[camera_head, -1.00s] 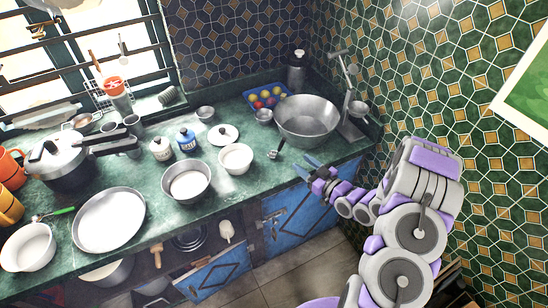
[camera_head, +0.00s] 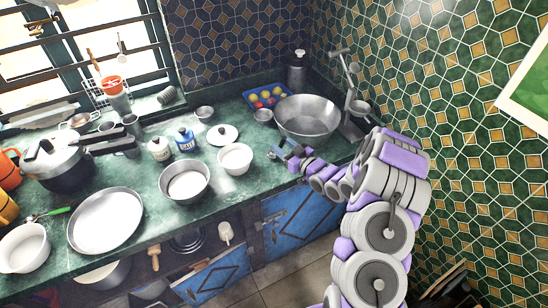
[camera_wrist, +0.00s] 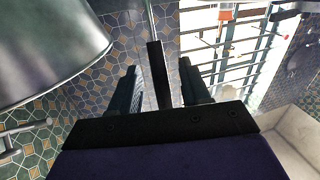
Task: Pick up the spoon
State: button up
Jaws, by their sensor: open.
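The spoon (camera_head: 272,155) is at the front counter edge, left of the big metal bowl, small and partly hard to make out beside my fingers in the head view. In the wrist view its black handle (camera_wrist: 157,75) shows between my two fingers, with a thin metal shaft running to the top edge. My gripper (camera_head: 284,152) is open at the spoon. In the wrist view my gripper (camera_wrist: 158,64) has one finger on each side of the handle, with gaps showing. The spoon's bowl end is outside the wrist view.
The big metal bowl (camera_head: 307,118) stands close behind and right of my gripper; it fills the upper left of the wrist view (camera_wrist: 45,45). A white bowl (camera_head: 235,160) and a lid (camera_head: 222,134) stand to the left. A scale (camera_head: 350,100) stands by the tiled wall.

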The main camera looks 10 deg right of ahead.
jog(key=shift+x, duration=1.25)
grip_shut()
